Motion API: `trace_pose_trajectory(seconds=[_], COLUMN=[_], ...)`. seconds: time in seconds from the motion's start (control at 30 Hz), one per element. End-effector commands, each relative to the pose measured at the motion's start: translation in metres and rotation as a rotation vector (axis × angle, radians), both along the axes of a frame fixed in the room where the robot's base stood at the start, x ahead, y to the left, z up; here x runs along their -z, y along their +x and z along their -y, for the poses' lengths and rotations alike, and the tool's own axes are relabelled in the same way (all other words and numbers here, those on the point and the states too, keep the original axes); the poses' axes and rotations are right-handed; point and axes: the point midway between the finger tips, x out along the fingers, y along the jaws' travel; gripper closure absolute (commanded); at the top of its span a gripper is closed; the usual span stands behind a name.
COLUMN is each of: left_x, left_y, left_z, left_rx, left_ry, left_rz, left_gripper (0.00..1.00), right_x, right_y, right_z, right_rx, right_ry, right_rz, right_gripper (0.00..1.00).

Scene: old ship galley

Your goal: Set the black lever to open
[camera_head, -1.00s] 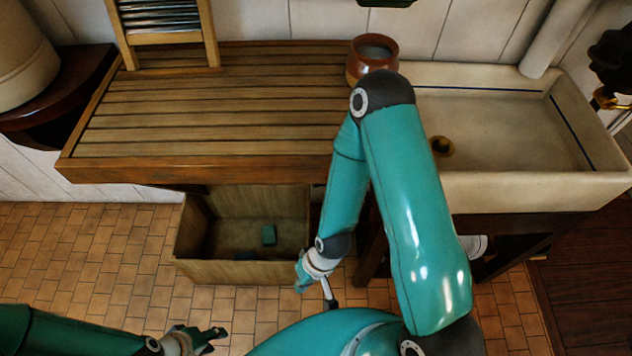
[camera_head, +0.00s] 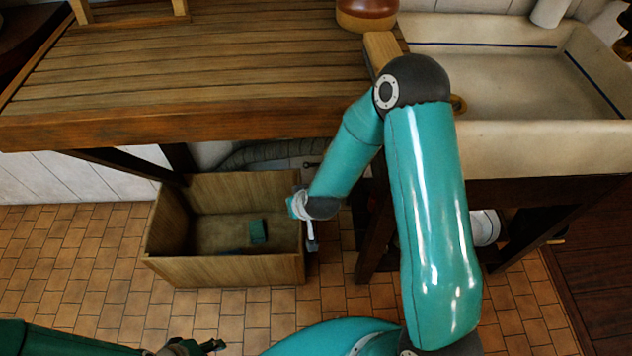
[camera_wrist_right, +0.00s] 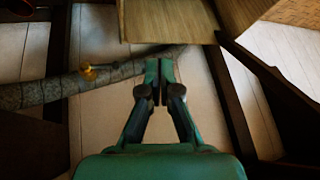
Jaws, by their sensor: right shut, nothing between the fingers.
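The right wrist view shows a pipe (camera_wrist_right: 40,92) with a small brass fitting (camera_wrist_right: 90,72) left of my right gripper (camera_wrist_right: 159,70). I cannot tell whether this piece is the black lever. My right arm reaches down beside the wooden box, its fingers mostly hidden. My left gripper (camera_head: 208,346) is at the bottom edge, partly cut off.
A wooden box (camera_head: 225,270) with small green pieces (camera_head: 258,231) stands on the tiled floor below the slatted counter (camera_head: 200,70). Dark legs (camera_head: 375,225) stand right of my forearm. A pale sink (camera_head: 540,150) is at the right. Floor tiles at the left are clear.

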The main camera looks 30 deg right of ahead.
Motion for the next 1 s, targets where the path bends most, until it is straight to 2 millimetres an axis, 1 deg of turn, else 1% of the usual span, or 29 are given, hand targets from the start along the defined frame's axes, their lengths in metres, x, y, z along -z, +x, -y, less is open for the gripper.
trace_pose_trajectory(seconds=[0.03, 0.1, 0.17, 0.2, 0.3, 0.4, 0.5, 0.6, 0.8, 0.93, 1.0], left_x=[0.042, 0.069, 0.092, 0.108, 0.144, 0.173, 0.193, 0.205, 0.212, 0.216, 0.219], left_y=[0.000, 0.000, 0.000, 0.000, 0.000, 0.000, 0.000, 0.000, 0.000, 0.000, 0.000], left_z=[0.000, 0.000, 0.000, 0.000, 0.000, 0.000, 0.000, 0.000, 0.000, 0.000, 0.000], left_rx=[0.000, 0.000, 0.000, 0.000, 0.000, 0.000, 0.000, 0.000, 0.000, 0.000, 0.000], left_ry=[0.000, 0.000, 0.000, 0.000, 0.000, 0.000, 0.000, 0.000, 0.000, 0.000, 0.000], left_rz=[0.000, 0.000, 0.000, 0.000, 0.000, 0.000, 0.000, 0.001, 0.001, 0.001, 0.001], left_gripper=[0.60, 0.60, 0.60, 0.60, 0.60, 0.60, 0.60, 0.60, 0.60, 0.60, 0.60], right_x=[0.027, 0.035, 0.040, 0.044, 0.049, 0.051, 0.050, 0.048, 0.047, 0.055, 0.062], right_y=[0.016, 0.034, 0.048, 0.056, 0.073, 0.084, 0.090, 0.093, 0.099, 0.109, 0.117], right_z=[0.013, 0.030, 0.046, 0.056, 0.081, 0.102, 0.119, 0.130, 0.140, 0.147, 0.151], right_rx=[0.026, 0.065, 0.099, 0.122, 0.179, 0.233, 0.276, 0.306, 0.328, 0.329, 0.328], right_ry=[-0.030, -0.075, -0.113, -0.138, -0.198, -0.248, -0.285, -0.310, -0.327, -0.328, -0.328], right_rz=[0.046, 0.101, 0.146, 0.174, 0.236, 0.284, 0.316, 0.336, 0.347, 0.347, 0.345], right_gripper=[1.00, 1.00, 1.00, 1.00, 1.00, 1.00, 1.00, 1.00, 1.00, 1.00, 1.00])
